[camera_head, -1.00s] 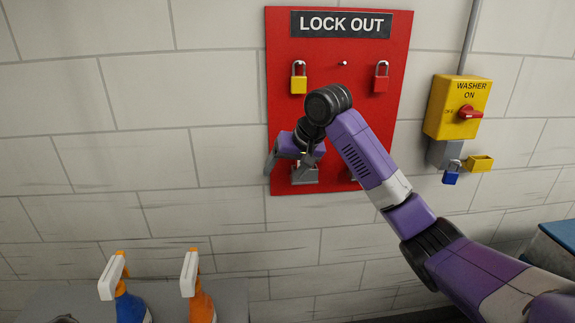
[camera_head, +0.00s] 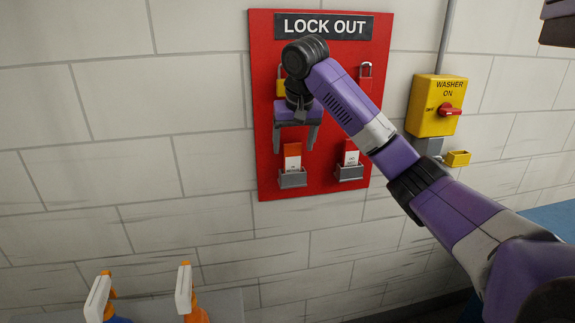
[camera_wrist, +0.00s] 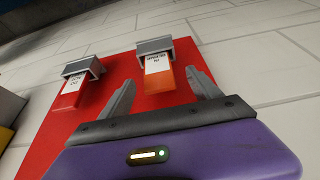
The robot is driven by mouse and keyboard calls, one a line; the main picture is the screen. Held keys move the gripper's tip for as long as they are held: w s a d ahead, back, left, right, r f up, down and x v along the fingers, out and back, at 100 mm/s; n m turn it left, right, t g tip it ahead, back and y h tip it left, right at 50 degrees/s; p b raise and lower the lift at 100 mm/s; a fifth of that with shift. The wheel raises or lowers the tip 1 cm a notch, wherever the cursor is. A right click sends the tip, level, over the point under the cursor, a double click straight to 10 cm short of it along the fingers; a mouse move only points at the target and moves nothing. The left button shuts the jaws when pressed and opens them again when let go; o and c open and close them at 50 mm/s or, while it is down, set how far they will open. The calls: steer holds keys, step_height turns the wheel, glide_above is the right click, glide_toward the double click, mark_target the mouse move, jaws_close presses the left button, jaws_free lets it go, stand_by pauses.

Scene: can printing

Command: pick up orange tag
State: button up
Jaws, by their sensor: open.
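The orange tag (camera_head: 292,157) has a white label and stands in the left grey holder (camera_head: 293,181) low on the red lock out board (camera_head: 330,110). My gripper (camera_head: 295,139) is open and empty, just above the tag in the head view. In the wrist view the orange tag (camera_wrist: 159,77) shows between the two spread fingers (camera_wrist: 160,76), with no clear contact. A red tag (camera_head: 349,158) sits in the right holder (camera_head: 349,173); it also shows at left in the wrist view (camera_wrist: 72,92).
A yellow padlock (camera_head: 281,88) is partly hidden behind my wrist. A red padlock (camera_head: 366,69) hangs at the upper right. A yellow washer switch box (camera_head: 435,105) and small yellow piece (camera_head: 457,158) are right of the board. Spray bottles (camera_head: 187,295) stand below left.

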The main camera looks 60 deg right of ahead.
mark_target(293, 157)
steer(key=shift+x, duration=3.3)
steer(key=shift+s, duration=0.2)
steer(key=c, duration=1.4)
steer(key=shift+b, duration=0.3)
